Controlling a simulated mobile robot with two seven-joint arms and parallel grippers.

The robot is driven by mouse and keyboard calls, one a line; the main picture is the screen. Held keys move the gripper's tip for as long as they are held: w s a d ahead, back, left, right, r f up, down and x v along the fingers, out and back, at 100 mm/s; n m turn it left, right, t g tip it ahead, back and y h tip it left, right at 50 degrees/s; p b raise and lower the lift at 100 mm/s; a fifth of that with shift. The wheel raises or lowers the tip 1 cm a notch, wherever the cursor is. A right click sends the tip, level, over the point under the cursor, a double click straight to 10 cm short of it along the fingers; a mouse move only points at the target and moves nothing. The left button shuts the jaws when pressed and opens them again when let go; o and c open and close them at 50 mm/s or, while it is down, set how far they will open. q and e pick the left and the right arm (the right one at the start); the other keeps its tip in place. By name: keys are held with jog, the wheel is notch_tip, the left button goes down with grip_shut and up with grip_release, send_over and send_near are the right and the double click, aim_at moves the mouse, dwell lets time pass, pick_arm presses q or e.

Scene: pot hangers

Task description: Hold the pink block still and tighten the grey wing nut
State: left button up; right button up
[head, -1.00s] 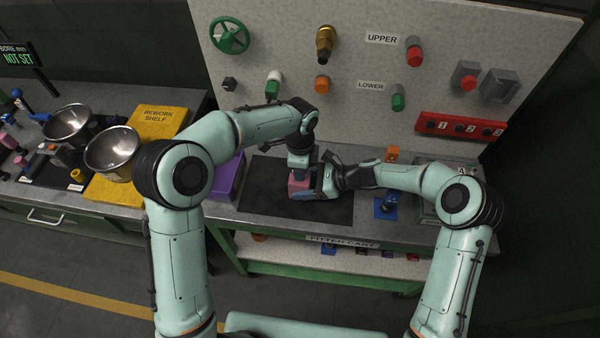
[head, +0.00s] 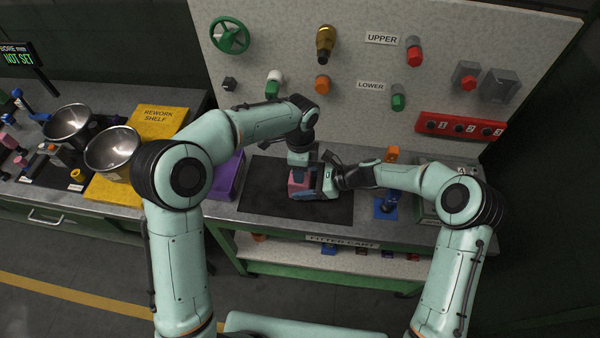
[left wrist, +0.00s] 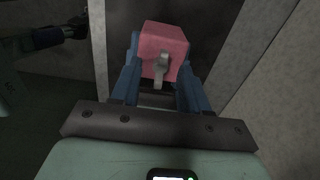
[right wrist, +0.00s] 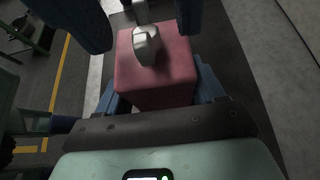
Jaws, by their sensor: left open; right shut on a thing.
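The pink block (head: 299,184) is over the dark mat on the cart, held from the right by my right gripper (head: 310,188). In the right wrist view the pink block (right wrist: 155,75) sits between the right fingers. The grey wing nut (right wrist: 147,45) is on the block's face; it also shows in the left wrist view (left wrist: 160,65). My left gripper (head: 299,168) points down from above the block. Its blue fingers (right wrist: 142,25) are spread to either side of the wing nut, apart from it. The wing nut is hidden in the head view.
The dark mat (head: 262,195) has free room left of the block. A purple bin (head: 228,178) stands left of the mat, and a blue piece (head: 386,208) right of it. A panel with valves and knobs (head: 350,50) rises behind.

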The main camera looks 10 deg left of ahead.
pick_arm(q)
jog(key=shift+r, duration=1)
jog(key=n, duration=1.8)
